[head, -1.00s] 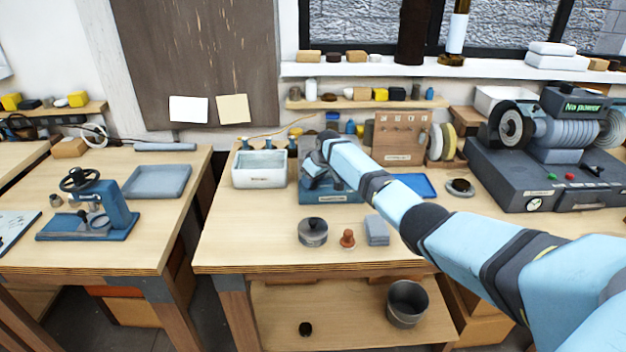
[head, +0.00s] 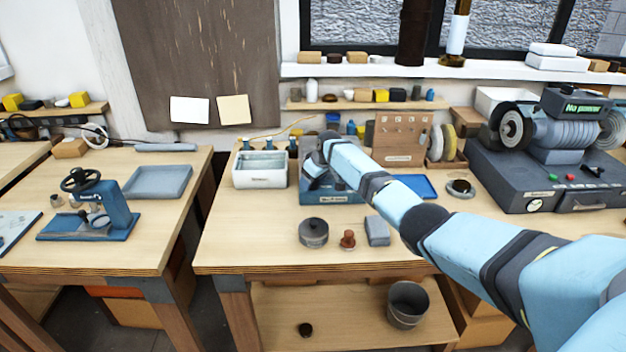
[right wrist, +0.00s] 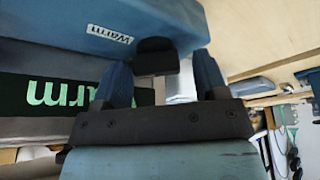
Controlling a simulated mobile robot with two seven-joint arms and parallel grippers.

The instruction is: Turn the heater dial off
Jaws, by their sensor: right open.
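The heater is a blue box (head: 350,197) at the back of the middle bench, partly hidden behind my right arm. In the right wrist view its blue body (right wrist: 60,25) carries a small white label reading "Warm" and a dark panel (right wrist: 50,95) with part of a green word ending in "arm". The black dial (right wrist: 156,57) stands out from the blue body. My right gripper (right wrist: 160,74) is open, one finger on each side of the dial in this view. I cannot tell whether the fingers touch it. My left gripper is not in view.
A white basin (head: 260,183) stands just left of the heater, and a blue tray (head: 416,186) lies to the right. A grey pot (head: 313,232), a reddish-brown knob (head: 347,239) and a grey block (head: 377,231) sit in front. The front left of this bench is clear.

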